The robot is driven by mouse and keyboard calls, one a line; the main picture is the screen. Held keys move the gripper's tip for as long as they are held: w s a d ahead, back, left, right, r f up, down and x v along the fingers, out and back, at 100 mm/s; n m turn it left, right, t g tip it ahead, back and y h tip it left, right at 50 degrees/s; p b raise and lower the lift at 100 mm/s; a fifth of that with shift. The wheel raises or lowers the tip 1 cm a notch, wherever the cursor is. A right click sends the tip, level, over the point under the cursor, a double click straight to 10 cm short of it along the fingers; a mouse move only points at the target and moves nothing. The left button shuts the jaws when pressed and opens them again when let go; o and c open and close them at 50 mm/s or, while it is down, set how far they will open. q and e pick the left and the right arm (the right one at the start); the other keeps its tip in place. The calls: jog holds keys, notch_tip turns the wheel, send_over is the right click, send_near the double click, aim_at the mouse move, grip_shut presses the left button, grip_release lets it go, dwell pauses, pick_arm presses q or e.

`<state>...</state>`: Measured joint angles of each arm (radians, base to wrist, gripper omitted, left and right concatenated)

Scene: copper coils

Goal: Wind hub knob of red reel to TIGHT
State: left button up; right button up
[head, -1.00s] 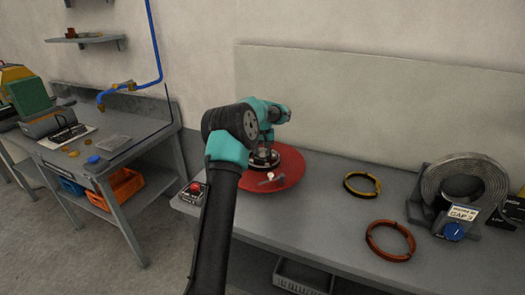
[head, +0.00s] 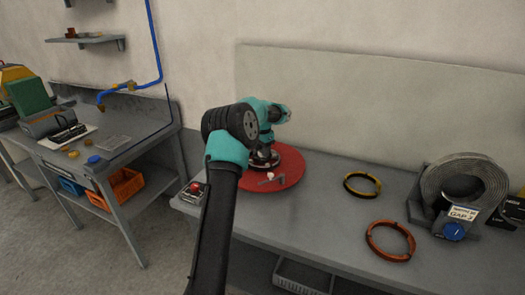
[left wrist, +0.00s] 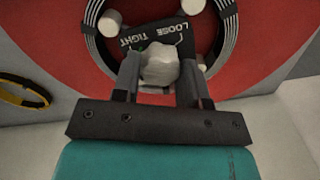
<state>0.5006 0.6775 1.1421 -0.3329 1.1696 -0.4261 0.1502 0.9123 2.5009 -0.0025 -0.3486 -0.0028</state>
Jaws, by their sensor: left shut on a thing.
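The red reel (head: 291,182) is a wide red disc on the grey bench, and it also fills much of the left wrist view (left wrist: 262,65). At its hub is a pale grey knob (left wrist: 160,66), with a black plate (left wrist: 178,36) behind it lettered TIGHT on the left and LOOSE on the right. My left gripper (left wrist: 160,72) is shut on the knob, one finger on each side. In the head view my left arm hides part of the reel and hub. The knob's pointer setting cannot be read clearly. My right gripper is not in view.
A yellow-black coil (head: 362,185) and a copper-coloured coil (head: 390,241) lie right of the reel. A red-button box (head: 194,190) sits at the bench's left end.

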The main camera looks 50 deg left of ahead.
pick_arm(q)
jog(key=shift+m, duration=0.3)
jog(key=o, duration=0.9)
notch_tip(320, 180, up, 18)
jog(key=shift+f, duration=0.25)
dwell(0.4)
